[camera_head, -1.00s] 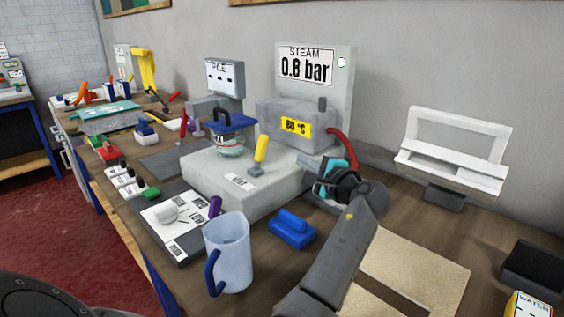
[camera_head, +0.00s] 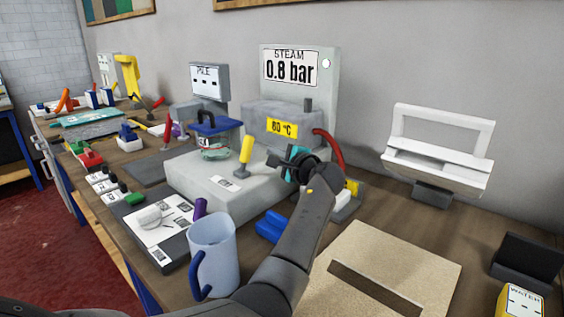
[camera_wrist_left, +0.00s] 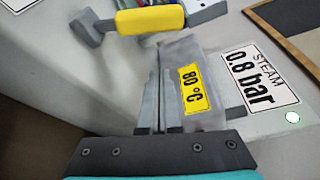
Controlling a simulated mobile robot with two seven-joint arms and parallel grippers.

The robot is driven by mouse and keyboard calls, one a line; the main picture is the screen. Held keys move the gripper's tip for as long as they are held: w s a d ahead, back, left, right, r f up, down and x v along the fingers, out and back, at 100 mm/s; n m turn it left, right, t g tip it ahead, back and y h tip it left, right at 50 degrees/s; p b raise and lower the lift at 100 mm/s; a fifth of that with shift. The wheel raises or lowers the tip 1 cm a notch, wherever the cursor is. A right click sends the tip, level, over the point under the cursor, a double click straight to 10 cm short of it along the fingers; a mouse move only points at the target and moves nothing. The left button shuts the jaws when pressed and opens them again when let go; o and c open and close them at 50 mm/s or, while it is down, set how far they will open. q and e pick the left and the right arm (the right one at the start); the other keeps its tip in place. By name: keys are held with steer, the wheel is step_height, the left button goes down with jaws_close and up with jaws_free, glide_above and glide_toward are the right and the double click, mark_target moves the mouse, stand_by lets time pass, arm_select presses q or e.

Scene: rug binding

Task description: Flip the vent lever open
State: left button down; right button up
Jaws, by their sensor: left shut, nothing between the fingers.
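The lever with a yellow grip (camera_head: 246,150) stands nearly upright on the pale grey steam box (camera_head: 212,190), behind a small label whose text I cannot read. It also shows across the top of the left wrist view (camera_wrist_left: 150,20). My left gripper (camera_head: 274,160) is shut and empty, just right of the lever, its fingers pointing left towards it. In the left wrist view the closed fingers (camera_wrist_left: 162,85) end just short of the yellow grip; I cannot tell whether they touch it. My right gripper is out of view.
The grey block reading 80 °C (camera_head: 282,128) and the STEAM 0.8 bar panel (camera_head: 291,68) stand behind the lever. A red curved handle (camera_head: 328,146) is beside my gripper. A pale blue jug (camera_head: 213,255) and a blue block (camera_head: 270,227) stand in front.

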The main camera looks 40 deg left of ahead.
mark_target(247, 149)
arm_select(q)
steer(key=shift+w+a+f, duration=0.1)
steer(key=shift+w+a, duration=0.15)
steer(key=shift+a, duration=0.6)
steer(key=shift+s+r, duration=0.35)
steer(key=shift+s, duration=0.45)
steer(key=shift+s+a+r, duration=0.1)
steer(key=shift+s+r, duration=0.1)
steer(key=shift+s, duration=0.3)
steer(key=shift+s+r, duration=0.15)
steer(key=shift+s, duration=0.35)
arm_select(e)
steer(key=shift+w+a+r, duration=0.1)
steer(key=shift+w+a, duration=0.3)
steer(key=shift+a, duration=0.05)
arm_select(q)
steer(key=shift+s+r, duration=0.1)
